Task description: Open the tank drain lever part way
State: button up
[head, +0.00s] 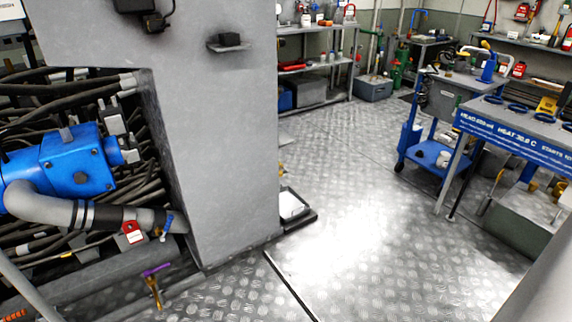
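A purple lever handle (157,269) sits on top of a brass valve (154,292) low at the front left, near the floor. A small blue lever (167,226) is on the pipe end above it, beside a red tag (132,232). No readable label shows which of the two is the tank drain lever. The purple handle lies roughly level, tilted up to the right. My gripper is not in view.
A blue motor (65,160) and grey pipe fill the recess at left, with many dark hoses behind. A grey column (215,140) stands right of the levers. A black tray (298,212) lies at its foot. The plate floor (350,220) is clear. Benches stand beyond.

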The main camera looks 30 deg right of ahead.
aim_at(281, 166)
jog(key=i+l, duration=0.1)
jog(key=l, duration=1.9)
jog(key=i+l, duration=0.15)
jog(key=l, duration=0.85)
jog(key=i+l, duration=0.1)
jog(key=l, duration=0.9)
jog(key=i+l+u, duration=0.25)
jog(key=i+l, duration=0.2)
jog(key=l, duration=0.2)
jog(key=i+l+u, duration=0.15)
jog(key=l, duration=0.2)
jog(key=i+l+u, duration=0.15)
jog(key=l, duration=0.25)
jog(key=i+l, duration=0.1)
jog(key=i, duration=0.4)
jog(key=i+l, duration=0.1)
jog(key=i, duration=0.4)
jog(key=i+l, duration=0.15)
jog(key=i, duration=0.35)
jog(key=j+u, duration=0.05)
